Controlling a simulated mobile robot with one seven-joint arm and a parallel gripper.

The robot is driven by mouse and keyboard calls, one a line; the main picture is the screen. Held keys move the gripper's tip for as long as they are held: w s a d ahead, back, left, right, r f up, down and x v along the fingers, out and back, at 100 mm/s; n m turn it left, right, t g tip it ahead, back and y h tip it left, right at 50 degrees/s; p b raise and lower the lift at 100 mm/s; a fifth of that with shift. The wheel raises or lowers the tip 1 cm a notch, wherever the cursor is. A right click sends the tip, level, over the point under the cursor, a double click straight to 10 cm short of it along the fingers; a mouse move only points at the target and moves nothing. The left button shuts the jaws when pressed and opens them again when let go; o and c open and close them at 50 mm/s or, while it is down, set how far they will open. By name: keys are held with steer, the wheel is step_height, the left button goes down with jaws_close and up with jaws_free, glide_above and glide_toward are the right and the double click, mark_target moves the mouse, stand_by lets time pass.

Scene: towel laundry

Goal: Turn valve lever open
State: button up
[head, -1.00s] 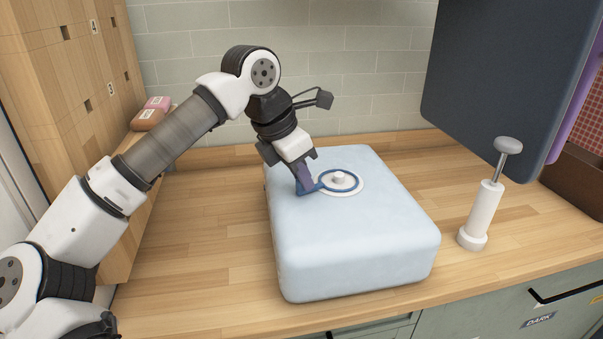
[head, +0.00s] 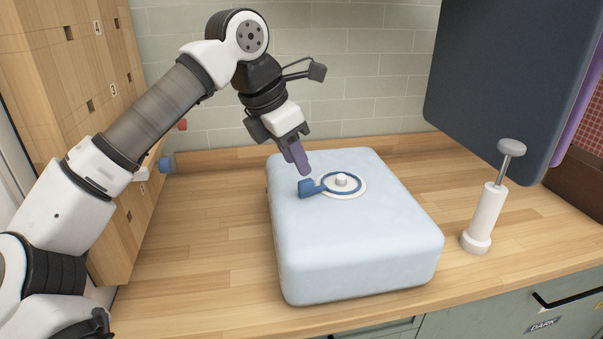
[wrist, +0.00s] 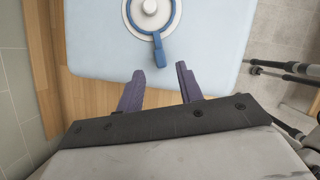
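The valve (head: 341,181) is a white disc with a blue ring and a white centre knob on top of a pale blue box (head: 355,250). Its blue lever (head: 308,188) points left from the ring in the head view. In the wrist view the lever (wrist: 159,55) points toward my gripper. My gripper (head: 303,170) hangs just above and behind the lever handle, apart from it. In the wrist view the two purple fingers of my gripper (wrist: 160,70) are spread with nothing between them, short of the lever's end.
A white pump-like cylinder with a grey knob (head: 482,218) stands right of the box. A dark panel (head: 490,90) hangs at the back right. A wooden unit (head: 75,60) with a red knob (head: 182,125) and blue knob (head: 167,163) stands left. The wooden counter (head: 205,240) left of the box is clear.

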steer(key=v, duration=0.8)
steer(key=shift+r, duration=0.45)
steer(key=shift+s, duration=0.1)
